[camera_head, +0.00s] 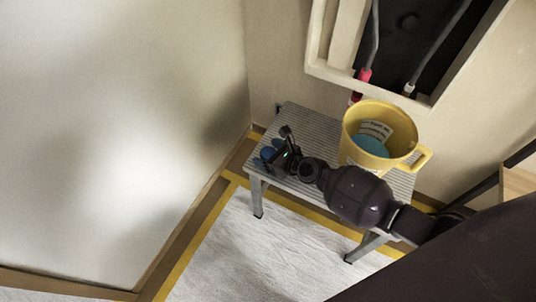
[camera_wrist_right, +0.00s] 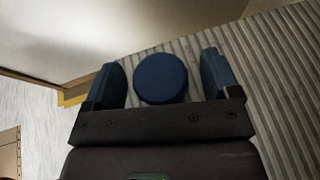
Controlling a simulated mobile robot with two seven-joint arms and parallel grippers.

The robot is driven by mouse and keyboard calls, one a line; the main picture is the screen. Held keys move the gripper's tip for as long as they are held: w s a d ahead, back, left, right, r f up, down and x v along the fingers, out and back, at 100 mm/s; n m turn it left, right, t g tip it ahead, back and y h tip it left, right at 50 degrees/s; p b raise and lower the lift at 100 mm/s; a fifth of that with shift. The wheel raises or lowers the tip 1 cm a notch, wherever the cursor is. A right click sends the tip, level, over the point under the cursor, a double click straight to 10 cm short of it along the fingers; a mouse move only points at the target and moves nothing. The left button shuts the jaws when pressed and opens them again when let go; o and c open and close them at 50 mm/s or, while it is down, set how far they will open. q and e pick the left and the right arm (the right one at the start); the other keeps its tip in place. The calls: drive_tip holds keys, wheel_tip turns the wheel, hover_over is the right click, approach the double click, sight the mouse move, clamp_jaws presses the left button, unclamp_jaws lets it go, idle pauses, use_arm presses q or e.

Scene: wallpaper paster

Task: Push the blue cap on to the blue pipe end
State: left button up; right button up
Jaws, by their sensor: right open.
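The blue cap (camera_wrist_right: 161,78) is a round, dark blue disc on the grey ribbed step bench. In the right wrist view it lies between the two blue fingers of my right gripper (camera_wrist_right: 164,82), with a gap visible on each side. In the head view my right gripper (camera_head: 270,154) is open at the bench's left end, low over its top. The cap is hard to tell apart from the blue fingers there. Two grey pipes hang in the wall opening; one has a red end (camera_head: 365,75), the other a pale end (camera_head: 409,88). I cannot make out a blue pipe end. My left gripper is not in view.
A yellow bucket (camera_head: 351,117) with a handle stands on the bench (camera_head: 300,116), right of my gripper. The pale frame of the wall opening (camera_head: 330,73) juts above it. A wall rises close to the bench's left. White sheeting (camera_head: 240,250) covers the floor in front.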

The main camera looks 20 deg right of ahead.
drive_tip(key=c, duration=1)
drive_tip(key=shift+r, duration=0.15)
